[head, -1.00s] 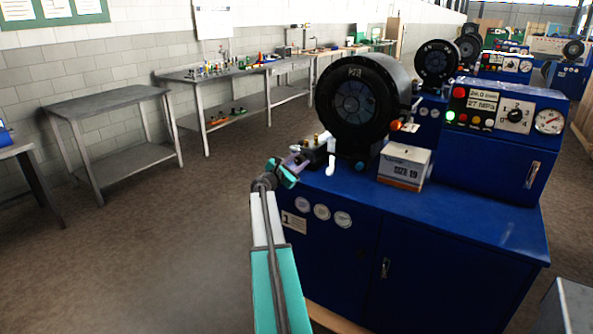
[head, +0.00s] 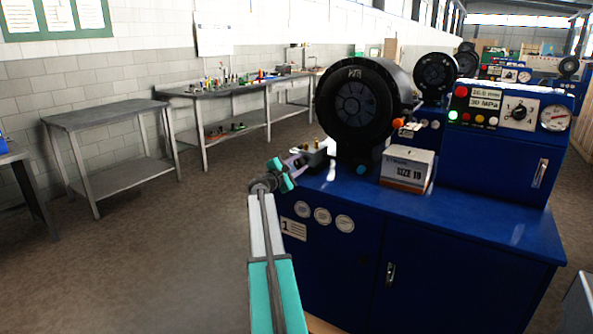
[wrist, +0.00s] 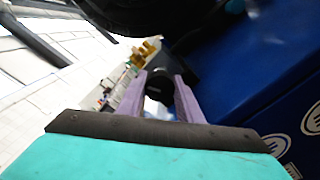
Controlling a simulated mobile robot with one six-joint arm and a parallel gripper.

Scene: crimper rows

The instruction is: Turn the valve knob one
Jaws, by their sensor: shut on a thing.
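The crimper marked 1 is a blue cabinet (head: 335,265) with a big round black crimping head (head: 358,103) on top. A dark valve block (head: 316,150) with brass fittings stands at the cabinet's left end. My gripper (head: 298,161) reaches it from the left. In the wrist view, the black round valve knob (wrist: 158,86) sits between the two purple fingers of my gripper (wrist: 158,97), which is shut on it. In the head view the knob is mostly hidden by my gripper.
A white box marked SIZE 19 (head: 407,170) stands right of the crimping head. The control panel (head: 505,112) has a display reading 30 MPa, a selector and a gauge (head: 555,118). A grey table (head: 105,113) stands left. Floor between is clear.

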